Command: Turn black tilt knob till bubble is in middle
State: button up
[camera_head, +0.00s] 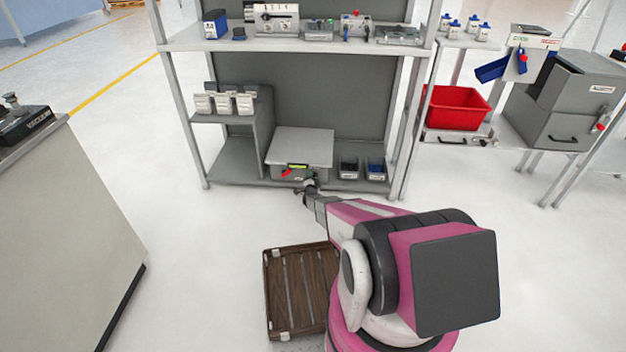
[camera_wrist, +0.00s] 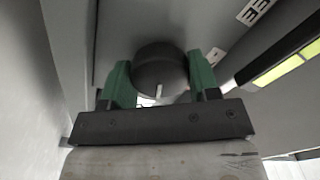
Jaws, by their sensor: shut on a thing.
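The black tilt knob (camera_wrist: 160,72) is round with a short pale mark on its face. My gripper (camera_wrist: 162,85) has its two green fingers on either side of the knob, shut on it. In the head view my gripper (camera_head: 309,184) reaches the front of a grey box (camera_head: 302,146) on the shelf's bottom board, and the knob is too small to make out there. A yellow-green level vial (camera_wrist: 288,68) shows at the right of the wrist view, and in the head view it is a small yellow strip (camera_head: 298,165). I cannot make out where the bubble is.
Small dark bins (camera_head: 348,168) stand right of the box, and a shelf divider (camera_head: 264,135) is close on its left. A red lever (camera_head: 287,172) is left of the vial. A brown slatted crate (camera_head: 300,290) lies on the floor beside my base.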

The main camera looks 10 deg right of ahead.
jog(key=shift+n, duration=0.3)
jog(key=n, duration=0.9)
jog(key=shift+n, duration=2.2)
jog(key=o, duration=0.9)
